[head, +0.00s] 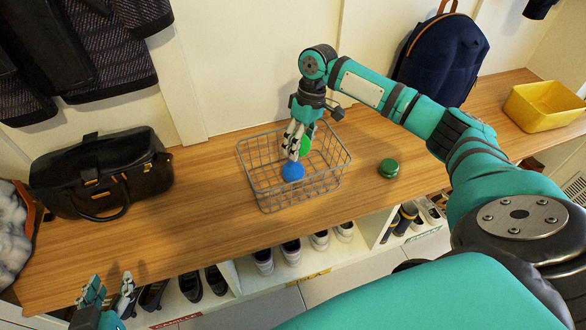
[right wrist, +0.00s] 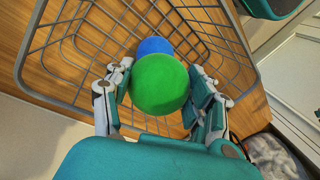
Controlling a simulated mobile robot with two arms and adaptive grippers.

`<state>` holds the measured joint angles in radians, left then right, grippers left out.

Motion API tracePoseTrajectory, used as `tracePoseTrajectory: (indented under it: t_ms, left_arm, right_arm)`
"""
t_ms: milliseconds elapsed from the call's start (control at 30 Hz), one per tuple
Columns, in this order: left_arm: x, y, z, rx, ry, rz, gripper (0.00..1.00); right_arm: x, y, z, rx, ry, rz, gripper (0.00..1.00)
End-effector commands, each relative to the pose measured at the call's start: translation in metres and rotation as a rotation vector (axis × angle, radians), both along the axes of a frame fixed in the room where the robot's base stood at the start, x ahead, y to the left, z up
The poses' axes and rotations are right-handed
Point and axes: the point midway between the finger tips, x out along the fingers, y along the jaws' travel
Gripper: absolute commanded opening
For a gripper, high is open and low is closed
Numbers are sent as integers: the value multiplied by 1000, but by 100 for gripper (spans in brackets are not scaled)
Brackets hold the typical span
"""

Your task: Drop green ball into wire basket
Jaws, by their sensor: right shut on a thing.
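The green ball (head: 306,144) is between the fingers of my right gripper (head: 297,142), which is shut on it. The right wrist view shows the green ball (right wrist: 160,84) close up with a finger on each side. The wire basket (head: 341,164) stands on the wooden bench, and my right fingers reach down within its rim. A blue ball (head: 292,171) lies in the basket; it is partly behind the green ball in the right wrist view (right wrist: 154,47). My left gripper (head: 110,288) is open and empty at the lower left, by the bench's front edge.
A black handbag (head: 100,178) is at left, a navy backpack (head: 441,58) at the back and a yellow bin (head: 545,106) at far right. Several shoes fill the cubbies below. Bench left of the basket is clear.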

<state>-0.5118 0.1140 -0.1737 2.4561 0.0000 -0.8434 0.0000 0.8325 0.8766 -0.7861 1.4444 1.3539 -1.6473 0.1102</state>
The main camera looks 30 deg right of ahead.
Motion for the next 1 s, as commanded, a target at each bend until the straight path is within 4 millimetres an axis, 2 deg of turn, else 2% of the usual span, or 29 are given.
tracePoseTrajectory:
  t_ms: [33,233,567,667,1000]
  left_arm:
    - [0,0,0,0,0,0,40]
    - [0,0,0,0,1,0,40]
    - [0,0,0,1,1,1,40]
    - [0,0,0,1,1,1,40]
    - [0,0,0,0,1,0,40]
  right_arm:
    - [0,0,0,0,0,0,57]
    - [0,0,0,0,0,0,82]
    - [1,-1,4,0,-1,0,82]
    - [2,-4,15,1,-3,-1,82]
    - [7,-20,83,1,-4,-1,82]
